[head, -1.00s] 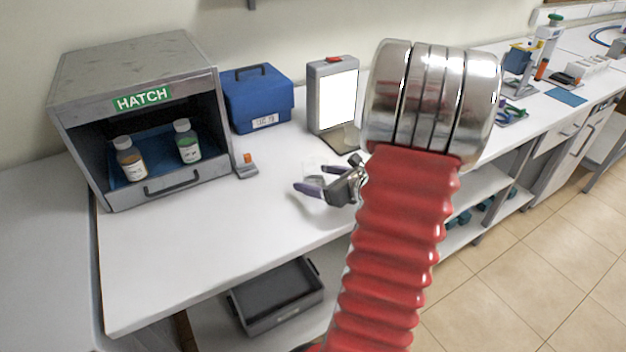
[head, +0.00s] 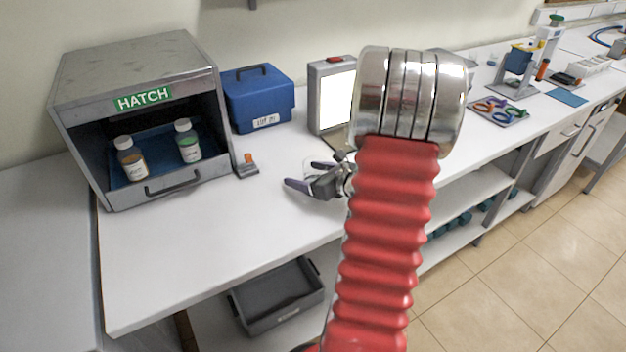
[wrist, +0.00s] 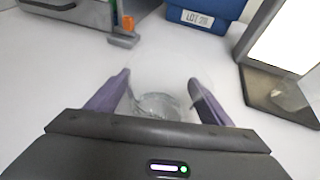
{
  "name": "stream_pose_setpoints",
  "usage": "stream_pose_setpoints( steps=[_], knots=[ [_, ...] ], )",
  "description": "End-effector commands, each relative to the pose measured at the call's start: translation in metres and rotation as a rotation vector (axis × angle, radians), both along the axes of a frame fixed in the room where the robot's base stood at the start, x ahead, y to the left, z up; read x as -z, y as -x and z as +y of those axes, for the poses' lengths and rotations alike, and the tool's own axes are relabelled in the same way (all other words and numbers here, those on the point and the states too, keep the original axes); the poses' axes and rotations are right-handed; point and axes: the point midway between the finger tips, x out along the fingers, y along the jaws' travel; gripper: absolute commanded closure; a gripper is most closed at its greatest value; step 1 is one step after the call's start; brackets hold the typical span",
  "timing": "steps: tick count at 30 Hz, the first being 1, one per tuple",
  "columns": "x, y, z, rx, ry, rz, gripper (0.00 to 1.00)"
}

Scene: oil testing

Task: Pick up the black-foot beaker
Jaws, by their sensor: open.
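A clear glass beaker (wrist: 158,104) stands on the white bench, between the two purple fingers of my gripper in the wrist view. I cannot make out the colour of its foot, since my gripper body hides its near side. In the head view only a faint part of the beaker (head: 309,166) shows behind the fingers. My gripper (head: 300,174) is open, low over the bench, with one finger on each side of the glass in the wrist view (wrist: 158,78). I cannot tell whether either finger touches it.
A lit panel (head: 337,97) stands close behind my gripper. A blue case (head: 258,97) and the grey hatch box (head: 140,65) with two bottles are further left. A small block with an orange button (head: 247,168) sits by the hatch. The bench front-left is clear.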

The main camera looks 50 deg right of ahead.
Motion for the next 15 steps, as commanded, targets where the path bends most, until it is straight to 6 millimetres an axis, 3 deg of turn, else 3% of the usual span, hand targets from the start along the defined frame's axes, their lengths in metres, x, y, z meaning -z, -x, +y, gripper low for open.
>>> stream_pose_setpoints(
  steps=[11,15],
  knots=[
    [-0.0001,0.0008,-0.0005,0.001,-0.001,0.0,0.26],
    [-0.0002,0.0009,-0.0006,0.001,-0.001,0.0,0.34]
  ],
)
